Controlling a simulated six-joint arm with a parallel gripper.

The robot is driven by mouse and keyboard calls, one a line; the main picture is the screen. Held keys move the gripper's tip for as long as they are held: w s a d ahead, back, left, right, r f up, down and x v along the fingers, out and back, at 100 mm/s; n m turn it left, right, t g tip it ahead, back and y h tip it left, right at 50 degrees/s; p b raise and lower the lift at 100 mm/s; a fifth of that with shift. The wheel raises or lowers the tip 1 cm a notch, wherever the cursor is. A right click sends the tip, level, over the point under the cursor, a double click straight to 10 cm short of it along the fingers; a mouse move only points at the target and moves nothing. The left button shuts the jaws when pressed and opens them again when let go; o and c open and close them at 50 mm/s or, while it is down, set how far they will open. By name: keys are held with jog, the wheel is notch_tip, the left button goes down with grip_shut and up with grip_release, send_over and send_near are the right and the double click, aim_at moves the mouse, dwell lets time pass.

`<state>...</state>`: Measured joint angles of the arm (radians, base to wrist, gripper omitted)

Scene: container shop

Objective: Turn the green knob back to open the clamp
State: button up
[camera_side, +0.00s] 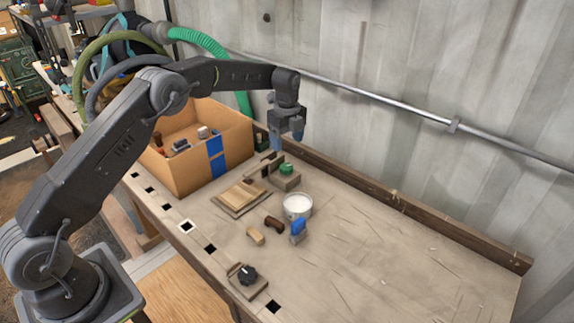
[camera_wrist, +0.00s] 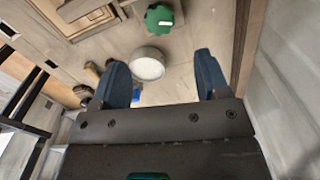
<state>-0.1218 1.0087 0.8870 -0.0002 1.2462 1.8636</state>
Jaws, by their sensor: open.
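The green knob (camera_side: 286,169) sits on a small wooden clamp block (camera_side: 286,184) at the back of the bench. In the wrist view the green knob (camera_wrist: 159,19) is a lobed disc near the top edge, beyond my fingertips. A flat wooden board (camera_side: 243,195) lies beside the clamp block on its left. My gripper (camera_side: 287,140) hangs above the knob, apart from it, with its blue fingers pointing down. In the wrist view my gripper (camera_wrist: 162,62) has its two fingers wide apart with nothing held. How far the clamp is closed cannot be told.
A white tin (camera_side: 297,207) stands just in front of the clamp. A blue-topped tool (camera_side: 298,230) and small brown pieces (camera_side: 274,222) lie nearby. A black knob (camera_side: 247,275) sits at the front edge. A cardboard box (camera_side: 185,170) stands left. The bench's right side is clear.

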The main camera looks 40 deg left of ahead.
aim_at(287, 167)
notch_tip(287, 167, down, 9)
jog(key=shift+f, duration=0.1)
jog(key=shift+c, duration=0.2)
jog(key=c, duration=0.9)
